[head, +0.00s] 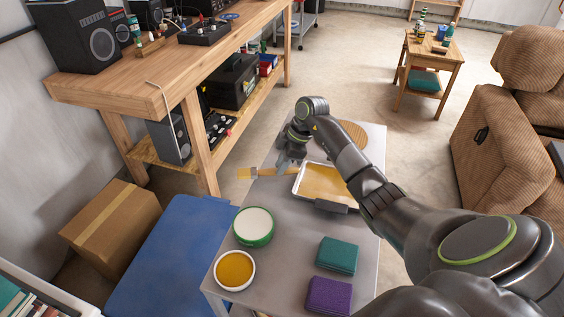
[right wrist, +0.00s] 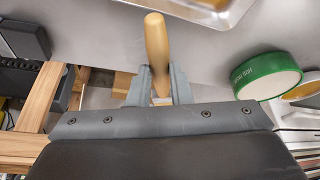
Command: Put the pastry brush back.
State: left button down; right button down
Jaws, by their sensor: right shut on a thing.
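The pastry brush (head: 268,172) has a pale wooden handle, and its handle end (right wrist: 156,42) shows in the right wrist view. My right gripper (head: 284,166) is shut on it, and its fingers (right wrist: 154,90) sit on either side of the handle. The brush lies across the fingers near the left edge of the grey table, beside the metal tray (head: 297,192). Its other end points left and is partly hidden in the wrist view. The bowl of amber liquid (head: 235,270) stands at the table's near left. My left gripper is not in view.
A green-rimmed tin (head: 254,226) stands beside the bowl. Teal (head: 337,255) and purple (head: 329,295) folded cloths lie at the near right. A round wooden board (head: 363,133) lies behind the tray. A wooden workbench (head: 165,95) is at left. The grey table's middle (head: 290,235) is bare.

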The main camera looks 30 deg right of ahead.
jog(key=c, duration=1.3)
grip_release()
jog(key=shift+r, duration=0.2)
jog(key=shift+r, duration=0.35)
jog(key=v, duration=1.2)
jog(key=shift+r+b, duration=0.2)
jog(key=shift+b, duration=0.1)
jog(key=shift+s+f, duration=0.1)
jog(key=shift+f, duration=0.05)
